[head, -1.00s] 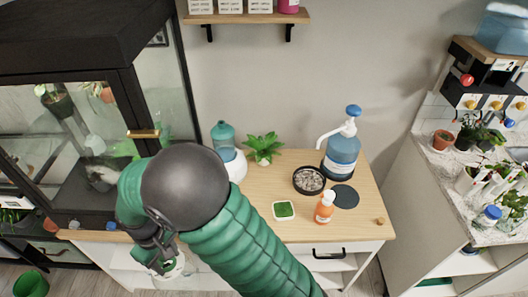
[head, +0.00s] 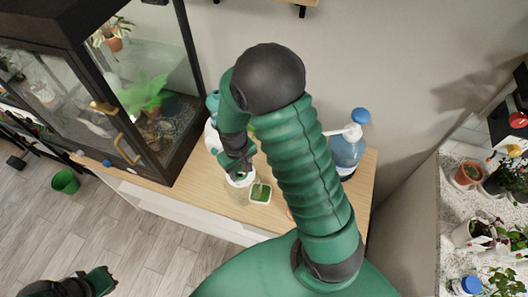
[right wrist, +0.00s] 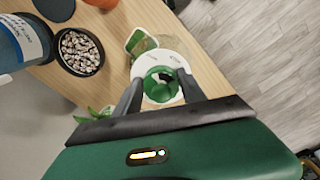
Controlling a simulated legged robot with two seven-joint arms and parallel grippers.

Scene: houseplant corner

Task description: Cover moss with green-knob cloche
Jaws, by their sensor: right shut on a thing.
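The moss is a green patch in a small white square dish (head: 261,193) on the wooden top; the dish shows partly behind the cloche in the right wrist view (right wrist: 134,40). The cloche (head: 238,181) has clear sides, a white round top (right wrist: 178,62) and a green knob (right wrist: 160,82). My right gripper (head: 243,172) is shut on the knob, with a finger on each side in the right wrist view (right wrist: 158,90). The cloche is just left of the dish in the head view; its height above the top is unclear. My left gripper (head: 97,284) is at the lower left, its jaws unclear.
A pump bottle (head: 348,150) stands at the right of the top. A black dish of pebbles (right wrist: 80,50) shows in the right wrist view. A glass cabinet (head: 150,90) borders the top on the left. My right arm hides the middle of the top.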

